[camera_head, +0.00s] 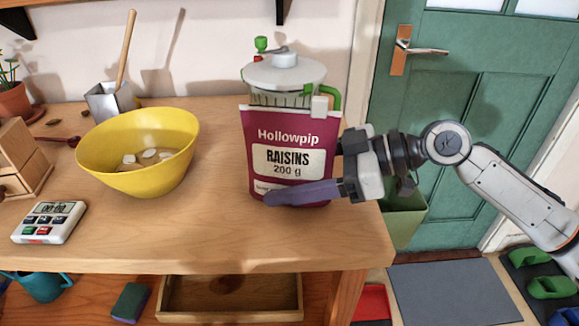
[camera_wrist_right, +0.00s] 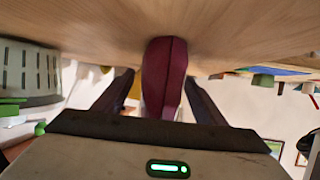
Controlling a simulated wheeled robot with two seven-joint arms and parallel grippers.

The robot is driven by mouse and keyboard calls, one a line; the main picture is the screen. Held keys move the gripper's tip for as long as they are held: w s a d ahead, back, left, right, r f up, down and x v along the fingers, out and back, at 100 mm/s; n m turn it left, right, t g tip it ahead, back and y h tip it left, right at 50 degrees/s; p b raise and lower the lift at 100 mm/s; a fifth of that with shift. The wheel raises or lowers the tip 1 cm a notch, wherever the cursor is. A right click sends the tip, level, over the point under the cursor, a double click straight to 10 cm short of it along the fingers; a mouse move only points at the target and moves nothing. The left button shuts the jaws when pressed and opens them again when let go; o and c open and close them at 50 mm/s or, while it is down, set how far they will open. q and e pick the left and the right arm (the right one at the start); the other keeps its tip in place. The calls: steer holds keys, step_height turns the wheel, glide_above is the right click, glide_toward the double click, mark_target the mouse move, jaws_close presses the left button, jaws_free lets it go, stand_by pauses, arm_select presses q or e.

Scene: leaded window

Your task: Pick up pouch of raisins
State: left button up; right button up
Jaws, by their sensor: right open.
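The pouch of raisins (camera_head: 292,140) is a maroon packet with a cream label, standing upright on the wooden table. My right gripper (camera_head: 285,191) reaches in from the right, low on the pouch. One finger lies across the front of the pouch near its base; the other is hidden behind it. In the right wrist view the pouch (camera_wrist_right: 164,75) shows edge-on between the two spread fingers, with gaps visible on both sides. The right gripper (camera_wrist_right: 160,80) is open around the pouch. My left gripper is not in view.
A lidded container with a crank (camera_head: 285,72) stands right behind the pouch. A yellow bowl (camera_head: 140,175) with pale pieces is to the left, and a timer (camera_head: 48,222) is at the left front. The table (camera_head: 220,235) is bare in front of the pouch.

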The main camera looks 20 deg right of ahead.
steer(key=shift+c, duration=0.2)
steer(key=shift+r, duration=0.1)
steer(key=c, duration=1.3)
